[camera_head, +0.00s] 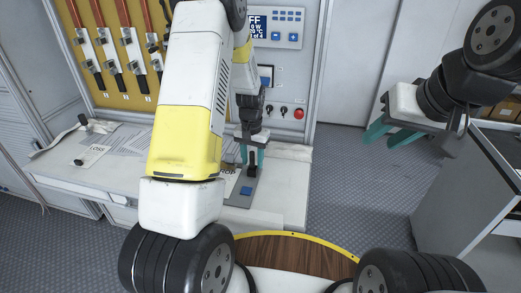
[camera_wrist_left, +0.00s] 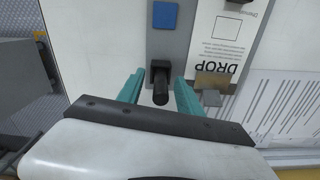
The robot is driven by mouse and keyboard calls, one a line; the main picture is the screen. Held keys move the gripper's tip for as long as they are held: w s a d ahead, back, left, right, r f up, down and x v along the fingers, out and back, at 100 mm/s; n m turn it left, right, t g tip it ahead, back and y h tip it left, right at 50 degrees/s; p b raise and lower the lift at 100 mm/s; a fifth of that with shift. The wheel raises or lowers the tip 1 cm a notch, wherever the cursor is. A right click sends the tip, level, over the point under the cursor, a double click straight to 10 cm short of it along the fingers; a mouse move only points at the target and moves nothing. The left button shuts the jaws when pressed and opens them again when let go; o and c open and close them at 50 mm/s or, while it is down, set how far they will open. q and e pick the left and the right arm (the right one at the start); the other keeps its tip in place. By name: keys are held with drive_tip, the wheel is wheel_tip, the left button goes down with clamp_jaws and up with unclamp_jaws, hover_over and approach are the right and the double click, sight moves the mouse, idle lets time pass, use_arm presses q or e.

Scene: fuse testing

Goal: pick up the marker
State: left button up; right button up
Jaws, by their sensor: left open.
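A short black cylinder, which looks like the marker (camera_wrist_left: 160,92), sits in a small black holder (camera_wrist_left: 155,66) on a grey plate (camera_wrist_left: 169,46) in the left wrist view. My left gripper (camera_wrist_left: 158,84) is open, with one teal finger on each side of the cylinder and a visible gap to each. In the head view my left gripper (camera_head: 251,154) points down over the grey plate (camera_head: 240,196), partly behind my own left arm. My right gripper (camera_head: 392,131) is open and empty in the air at the right, away from the bench.
A blue square (camera_wrist_left: 166,15) lies on the plate. A card reading "DROP" (camera_wrist_left: 219,45) and a small brown block (camera_wrist_left: 213,80) are close right of the fingers. The white bench (camera_head: 284,180) carries papers. A panel with a red button (camera_head: 299,113) stands behind.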

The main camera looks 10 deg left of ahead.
sight(251, 154)
use_arm(q)
drive_tip(key=shift+f, duration=0.2)
clamp_jaws()
drive_tip(key=shift+r, duration=0.15)
drive_tip(key=shift+r, duration=0.25)
drive_tip(key=r, duration=0.3)
drive_tip(key=shift+s, duration=0.4)
drive_tip(key=s+r, duration=0.1)
drive_tip(key=s, duration=1.4)
drive_tip(key=shift+a, duration=0.3)
